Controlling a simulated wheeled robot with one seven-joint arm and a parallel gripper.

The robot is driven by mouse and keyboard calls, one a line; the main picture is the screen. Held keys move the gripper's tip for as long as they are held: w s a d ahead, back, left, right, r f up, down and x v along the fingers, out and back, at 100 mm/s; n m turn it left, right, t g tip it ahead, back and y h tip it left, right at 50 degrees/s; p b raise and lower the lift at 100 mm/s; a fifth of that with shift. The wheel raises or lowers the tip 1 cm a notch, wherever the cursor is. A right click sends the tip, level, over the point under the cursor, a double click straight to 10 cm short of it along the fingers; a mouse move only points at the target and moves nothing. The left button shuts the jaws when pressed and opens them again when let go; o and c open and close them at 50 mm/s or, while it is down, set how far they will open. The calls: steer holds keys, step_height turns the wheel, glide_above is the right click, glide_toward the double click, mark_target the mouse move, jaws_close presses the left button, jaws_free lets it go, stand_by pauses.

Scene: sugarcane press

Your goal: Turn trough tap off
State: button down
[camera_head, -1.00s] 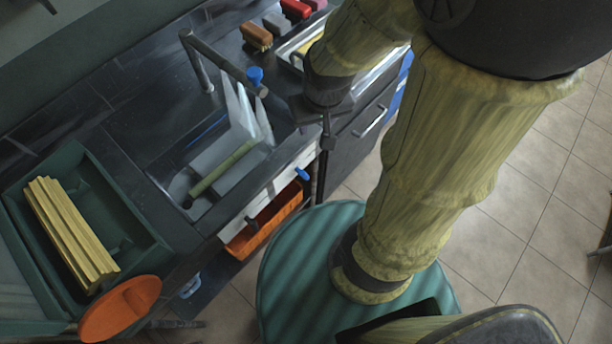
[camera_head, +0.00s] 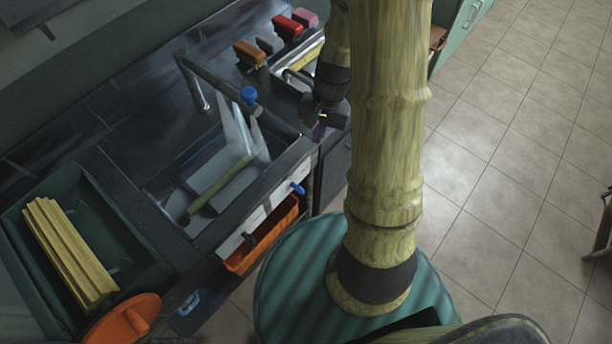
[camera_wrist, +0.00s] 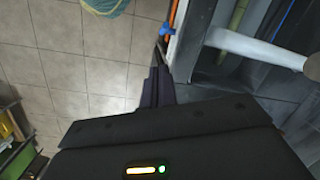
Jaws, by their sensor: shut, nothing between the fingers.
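A dark grey trough (camera_head: 163,200) is set in the counter, with a green cane (camera_head: 222,185) lying in it. A grey bent tap pipe (camera_head: 215,75) with a blue knob (camera_head: 248,95) reaches over it. Pale streaks that look like running water (camera_head: 238,132) fall from the pipe into the trough. A second blue handle (camera_head: 298,188) sits on the white front panel below the trough rim. My gripper (camera_head: 322,118) is right of the blue knob, apart from it, near the counter's front edge. In the wrist view its dark fingers (camera_wrist: 160,82) are together and empty.
A green crate (camera_head: 150,245) with yellow strips (camera_head: 68,250) stands at the left, by an orange disc (camera_head: 122,320). An orange bin (camera_head: 262,235) sits under the trough. Several brushes, one brown (camera_head: 249,53), and a metal tray (camera_head: 290,62) lie behind my gripper. Tiled floor is open at right.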

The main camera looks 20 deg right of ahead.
mark_target(296, 187)
steer(key=w+d+f+m+y, duration=0.1)
steer(key=d+f+m, duration=0.1)
steer(key=f, duration=0.4)
steer(key=w+d+f+m+y+p, duration=0.1)
steer(key=d+f+m+y, duration=0.1)
steer(key=f+m, duration=0.3)
steer(key=shift+w+d+f+g+p, duration=0.3)
steer(key=shift+w+d+f+g, duration=0.1)
steer(key=shift+d+f, duration=0.15)
steer(key=shift+f, duration=0.15)
steer(key=s+a+f+p, duration=0.2)
steer(key=a+f+p, duration=0.1)
steer(key=a+f, duration=0.5)
steer(key=shift+f, duration=0.95)
steer(key=shift+s+a, duration=0.1)
steer(key=shift+a, duration=0.05)
steer(key=shift+s+r+b, duration=0.1)
steer(key=shift+s+b, duration=0.1)
steer(key=shift+b, duration=0.15)
